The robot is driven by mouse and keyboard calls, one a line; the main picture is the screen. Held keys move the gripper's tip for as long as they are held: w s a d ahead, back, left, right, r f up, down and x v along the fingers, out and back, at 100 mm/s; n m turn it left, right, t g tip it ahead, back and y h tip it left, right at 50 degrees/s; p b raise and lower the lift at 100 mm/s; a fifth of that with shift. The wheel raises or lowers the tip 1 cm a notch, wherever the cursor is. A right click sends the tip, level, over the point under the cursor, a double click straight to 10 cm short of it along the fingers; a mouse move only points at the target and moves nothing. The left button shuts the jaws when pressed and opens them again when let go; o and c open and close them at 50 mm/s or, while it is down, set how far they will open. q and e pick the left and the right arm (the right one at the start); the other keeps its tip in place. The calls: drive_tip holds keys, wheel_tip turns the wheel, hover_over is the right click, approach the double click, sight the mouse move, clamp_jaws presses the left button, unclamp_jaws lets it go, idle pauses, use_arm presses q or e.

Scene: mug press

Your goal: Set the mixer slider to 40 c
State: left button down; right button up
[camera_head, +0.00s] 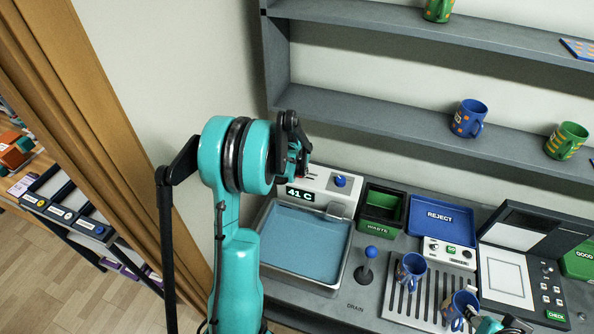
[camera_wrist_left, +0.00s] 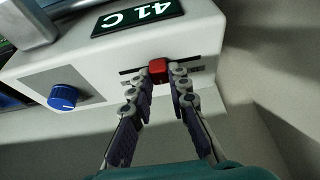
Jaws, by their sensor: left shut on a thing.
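The white mixer unit (camera_head: 326,190) stands behind the water basin, and its display (camera_head: 300,194) reads 41 C. In the left wrist view the display (camera_wrist_left: 137,16) also reads 41 C, upside down. The red slider knob (camera_wrist_left: 157,70) sits in a dark slot on the unit's face. My left gripper (camera_wrist_left: 159,84) is shut on this knob, one finger on each side. In the head view my left arm hides most of the slider. My right gripper (camera_head: 482,320) is at the lower right edge beside a blue mug (camera_head: 459,305); its fingers are mostly cut off.
A blue dial (camera_wrist_left: 63,97) is on the mixer unit. The basin (camera_head: 304,246) of water lies in front. A blue-knobbed lever (camera_head: 370,255), a drain rack (camera_head: 405,296) with mugs, a green waste bin (camera_head: 383,207) and a blue reject tray (camera_head: 437,216) stand to the right.

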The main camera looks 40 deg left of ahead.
use_arm(q)
drive_tip(key=c, duration=1.5)
unclamp_jaws()
drive_tip(key=shift+o, duration=0.3)
drive_tip(key=v, duration=1.2)
